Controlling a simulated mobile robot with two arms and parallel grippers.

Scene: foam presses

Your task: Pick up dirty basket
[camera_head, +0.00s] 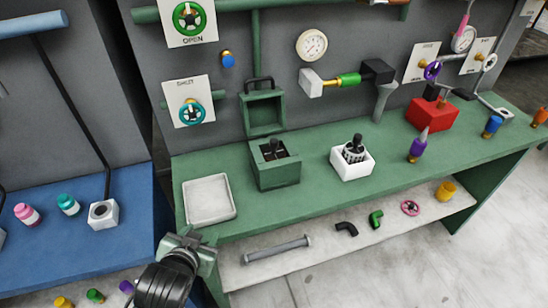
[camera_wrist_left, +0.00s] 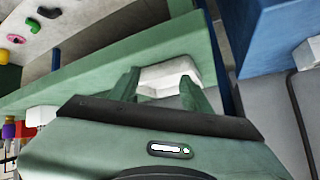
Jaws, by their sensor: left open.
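No thing in view is plainly marked as the dirty basket. A dark piece with an upright black grip (camera_head: 356,147) sits in a white open box (camera_head: 350,171) on the green bench. A similar dark piece (camera_head: 274,150) sits in a green box (camera_head: 276,176) to its left, below a raised green lid (camera_head: 263,112). I cannot tell whether either is dirty. My left gripper (camera_head: 195,246) is open and empty at the bench's front left edge, just in front of an empty pale tray (camera_head: 209,199). In the left wrist view a white object shows beyond its fingers (camera_wrist_left: 160,92).
The green bench (camera_head: 310,206) has a red box (camera_head: 431,114) and a purple bottle (camera_head: 418,147) at right. A lower shelf (camera_head: 330,255) holds pipe parts and a pink wheel (camera_head: 410,208). A blue bench (camera_head: 125,190) stands left. Gauges and valves hang on the wall behind.

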